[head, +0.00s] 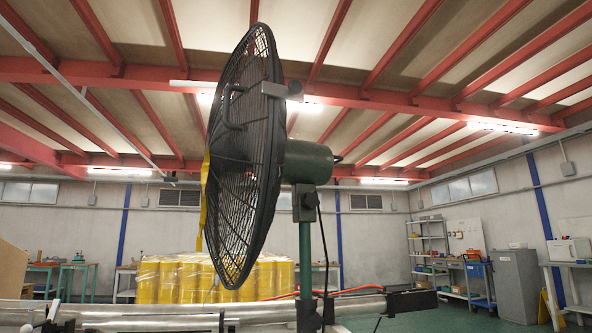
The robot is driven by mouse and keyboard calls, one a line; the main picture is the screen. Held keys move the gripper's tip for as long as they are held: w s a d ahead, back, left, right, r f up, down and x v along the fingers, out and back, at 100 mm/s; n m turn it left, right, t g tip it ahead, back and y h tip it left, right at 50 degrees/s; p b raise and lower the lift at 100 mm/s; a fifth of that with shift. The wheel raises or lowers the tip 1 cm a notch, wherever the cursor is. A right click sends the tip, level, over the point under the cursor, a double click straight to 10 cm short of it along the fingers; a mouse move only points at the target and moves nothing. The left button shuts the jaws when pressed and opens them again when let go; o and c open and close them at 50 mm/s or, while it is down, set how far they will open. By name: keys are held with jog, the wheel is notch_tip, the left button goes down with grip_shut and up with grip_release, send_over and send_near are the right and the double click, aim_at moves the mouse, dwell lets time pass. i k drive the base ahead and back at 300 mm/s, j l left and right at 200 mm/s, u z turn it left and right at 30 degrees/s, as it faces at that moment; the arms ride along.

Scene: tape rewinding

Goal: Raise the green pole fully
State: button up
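The green pole (305,258) stands upright at the centre of the view. A large fan with a black wire cage (240,160) and a dark green motor (307,162) sits at its top, seen almost edge-on. A dark clamp or bracket (306,204) is on the pole just below the motor. The pole's lower end is hidden behind dark fittings (308,315) at the bottom edge. I cannot make out my gripper's fingers anywhere in this view.
A horizontal metal tube (170,313) crosses the bottom, with a dark block (411,302) at its right. A black cable hangs beside the pole. Plastic-wrapped yellow rolls (180,280) stand behind, and a yellow strip (204,200) hangs by the cage. Shelves (427,247) and a grey cabinet (517,285) stand right.

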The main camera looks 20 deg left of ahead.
aim_at(302, 216)
jog(key=i+l+u, duration=0.15)
jog(key=l+u, duration=0.15)
jog(key=u, duration=0.15)
jog(key=i+l+u, duration=0.1)
jog(key=l+u, duration=0.25)
jog(key=u, duration=0.15)
jog(key=l+u, duration=0.6)
jog(key=l, duration=0.45)
jog(key=l+u, duration=0.1)
jog(key=l, duration=0.5)
jog(key=k+l+u, duration=0.15)
jog(key=l, duration=0.45)
jog(key=k+l+u, duration=0.1)
jog(key=l, duration=0.5)
jog(key=k+l, duration=0.1)
jog(key=l, duration=0.4)
jog(key=k+l, duration=0.1)
jog(key=l, duration=0.35)
